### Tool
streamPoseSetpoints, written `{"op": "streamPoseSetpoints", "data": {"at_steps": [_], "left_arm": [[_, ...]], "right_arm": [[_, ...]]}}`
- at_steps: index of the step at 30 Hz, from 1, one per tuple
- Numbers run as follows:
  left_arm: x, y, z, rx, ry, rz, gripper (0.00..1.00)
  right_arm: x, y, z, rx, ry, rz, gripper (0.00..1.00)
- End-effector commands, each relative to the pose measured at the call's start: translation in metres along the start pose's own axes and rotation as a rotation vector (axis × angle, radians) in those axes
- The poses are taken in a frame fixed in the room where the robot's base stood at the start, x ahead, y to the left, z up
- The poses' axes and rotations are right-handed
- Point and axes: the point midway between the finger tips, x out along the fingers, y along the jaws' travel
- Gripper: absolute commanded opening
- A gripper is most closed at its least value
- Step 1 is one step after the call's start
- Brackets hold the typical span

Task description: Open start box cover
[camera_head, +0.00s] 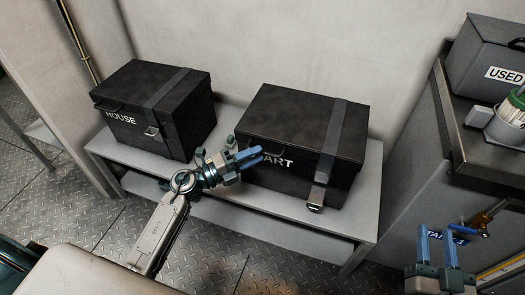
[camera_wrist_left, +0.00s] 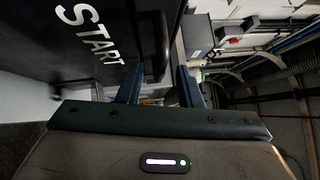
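The black START box (camera_head: 305,181) stands on the right part of a low grey bench. Its cover (camera_head: 295,118) is down, with a grey strap across it and a latch (camera_head: 317,194) at the front. My left gripper (camera_head: 256,155) is at the front left of this box, over part of the lettering. In the left wrist view its two blue fingers (camera_wrist_left: 160,87) are apart, with a dark handle-like part of the box (camera_wrist_left: 153,45) just ahead, between their lines. I cannot tell whether they touch it. My right gripper (camera_head: 436,236) is open at the lower right, away from the box.
A grey cabinet at right carries a USED box (camera_head: 490,62) and a white container (camera_head: 508,125). A wall closes off the back.

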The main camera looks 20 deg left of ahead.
Motion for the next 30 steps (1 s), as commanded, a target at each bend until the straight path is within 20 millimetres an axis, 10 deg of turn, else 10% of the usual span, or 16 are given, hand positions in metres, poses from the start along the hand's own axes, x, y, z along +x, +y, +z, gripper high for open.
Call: {"op": "streamPoseSetpoints", "data": {"at_steps": [17, 22, 30], "left_arm": [[0.030, 0.000, 0.000, -0.001, -0.001, 0.000, 0.32], [0.030, 0.000, 0.000, -0.001, -0.001, 0.000, 0.01], [0.030, 0.000, 0.000, -0.001, 0.000, 0.001, 0.00]], "right_arm": [[-0.001, 0.000, 0.005, 0.004, -0.027, 0.001, 0.36], [-0.001, 0.000, 0.006, 0.004, -0.027, 0.001, 0.36], [-0.001, 0.000, 0.005, 0.004, -0.027, 0.001, 0.36]]}}
